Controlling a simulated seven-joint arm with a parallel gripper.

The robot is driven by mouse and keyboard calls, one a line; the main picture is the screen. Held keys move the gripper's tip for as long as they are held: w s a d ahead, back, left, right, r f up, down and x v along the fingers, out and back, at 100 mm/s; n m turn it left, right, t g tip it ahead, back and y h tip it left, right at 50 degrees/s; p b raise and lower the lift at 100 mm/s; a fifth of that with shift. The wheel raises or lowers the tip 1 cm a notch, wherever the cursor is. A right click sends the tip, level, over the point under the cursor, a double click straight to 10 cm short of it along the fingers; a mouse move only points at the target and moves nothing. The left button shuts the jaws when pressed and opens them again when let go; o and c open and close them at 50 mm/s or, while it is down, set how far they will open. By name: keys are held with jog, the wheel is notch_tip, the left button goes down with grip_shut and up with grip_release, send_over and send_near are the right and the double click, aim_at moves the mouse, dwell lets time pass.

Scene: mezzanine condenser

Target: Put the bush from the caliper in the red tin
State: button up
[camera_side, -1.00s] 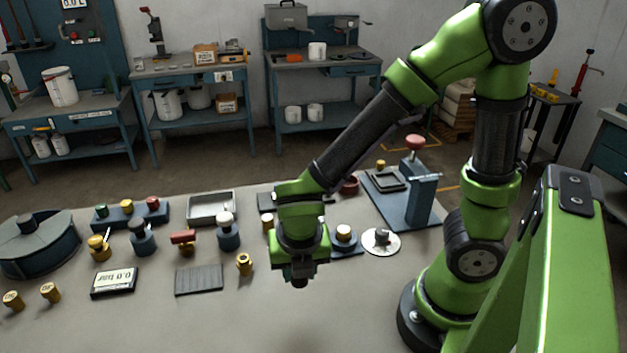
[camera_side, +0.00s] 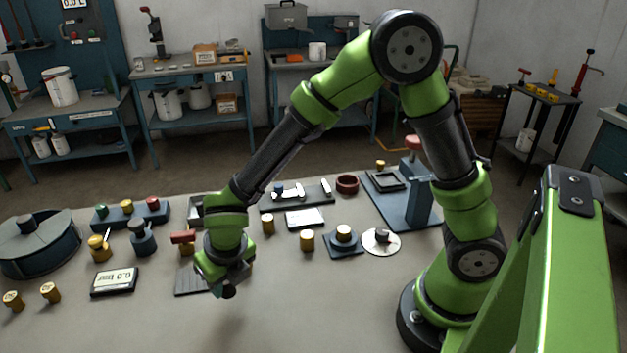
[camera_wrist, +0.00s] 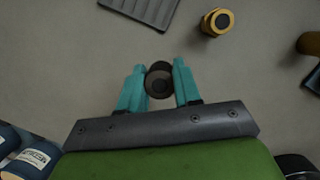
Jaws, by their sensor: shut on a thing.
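My gripper (camera_side: 226,284) is low over the front middle of the table in the side view. In the wrist view, its teal fingers (camera_wrist: 160,82) are shut on a dark round bush (camera_wrist: 159,80), whose end shows a darker centre. In the side view the bush (camera_side: 229,292) is a small dark shape under the gripper. A dark red round tin (camera_side: 347,184) stands at the back of the table, well to the right of and behind my gripper. What looks like the caliper (camera_side: 290,191) is a pale tool on a dark board left of the tin.
A grey ribbed pad (camera_wrist: 146,8) and a brass piece (camera_wrist: 217,21) lie near my gripper. A white card (camera_side: 305,218), short brass cylinders (camera_side: 307,241) and a blue stand (camera_side: 420,195) lie to the right. A gauge box (camera_side: 114,282) is at left.

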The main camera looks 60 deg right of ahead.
aim_at(216, 300)
jog(key=shift+w+a+f, duration=0.1)
jog(key=shift+w+a, duration=0.3)
jog(key=shift+w, duration=0.4)
jog(key=x, duration=0.2)
jog(key=shift+a+f, duration=0.25)
jog(key=shift+f, duration=0.1)
jog(key=shift+w+f, duration=0.1)
jog(key=shift+f, duration=0.35)
jog(key=shift+f, duration=0.1)
jog(key=o, duration=1.1)
